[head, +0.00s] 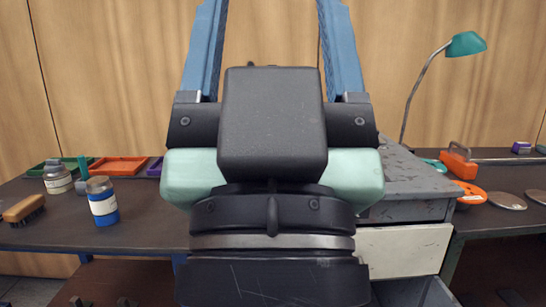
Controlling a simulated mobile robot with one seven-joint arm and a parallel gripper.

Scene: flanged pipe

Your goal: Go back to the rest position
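My gripper (268,45) fills the middle of the head view, pointing up, with its dark and pale green body close to the camera. Its two blue fingers stand wide apart. Only the wooden wall shows between them. The fingertips are cut off by the top edge, so what lies beyond them is hidden. No flanged pipe can be seen; my gripper and wrist cover the middle of the scene.
A dark bench (140,222) on the left bears a brush (24,210), jars (102,203) and coloured trays (118,167). At right are a grey-topped cabinet (405,214), a bench with an orange tool (459,163), metal discs (507,201), and a green lamp (465,44).

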